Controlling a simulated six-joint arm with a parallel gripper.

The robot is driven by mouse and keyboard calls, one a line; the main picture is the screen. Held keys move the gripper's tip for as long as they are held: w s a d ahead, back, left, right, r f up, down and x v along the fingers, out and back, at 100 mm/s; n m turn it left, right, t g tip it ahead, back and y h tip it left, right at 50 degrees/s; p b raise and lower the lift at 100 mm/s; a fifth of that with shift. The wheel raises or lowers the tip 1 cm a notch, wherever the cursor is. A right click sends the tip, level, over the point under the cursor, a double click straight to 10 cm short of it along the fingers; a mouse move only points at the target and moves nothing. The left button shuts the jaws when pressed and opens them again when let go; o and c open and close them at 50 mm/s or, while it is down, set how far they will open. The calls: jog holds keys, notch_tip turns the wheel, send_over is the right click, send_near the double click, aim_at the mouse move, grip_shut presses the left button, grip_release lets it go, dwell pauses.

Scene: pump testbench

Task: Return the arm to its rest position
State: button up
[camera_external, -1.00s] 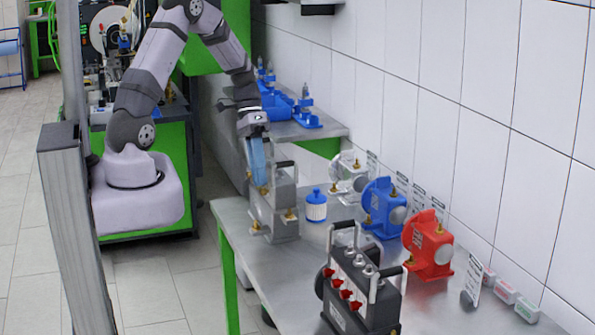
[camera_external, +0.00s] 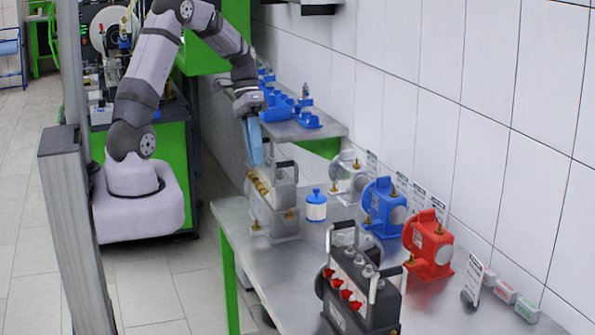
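My arm reaches out from its pale base and bends down over the left end of the metal workbench (camera_external: 226,210). My gripper (camera_external: 256,160), with light blue fingers, points down just above and behind the grey pump unit (camera_external: 275,213) with brass fittings. The fingers overlap into one blue shape, so their opening is unclear. I see nothing hanging from them. A small gap seems to show between the fingertips and the brass fittings.
On the bench stand a blue-and-white canister (camera_external: 316,207), a blue pump (camera_external: 382,208), a red pump (camera_external: 428,245) and a dark test unit (camera_external: 360,295) with red knobs. A shelf with blue parts (camera_external: 290,108) is behind my gripper. The tiled wall (camera_external: 440,110) bounds the right.

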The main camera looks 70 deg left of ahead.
jog(key=s+d+f+y, duration=0.1)
jog(key=s+d+y, duration=0.1)
jog(key=s+d, duration=0.3)
jog(key=s+d+f+y, duration=0.2)
jog(key=s+d, duration=0.3)
jog(key=d, duration=0.6)
jog(key=shift+f+y, duration=0.2)
jog(key=shift+y, duration=0.3)
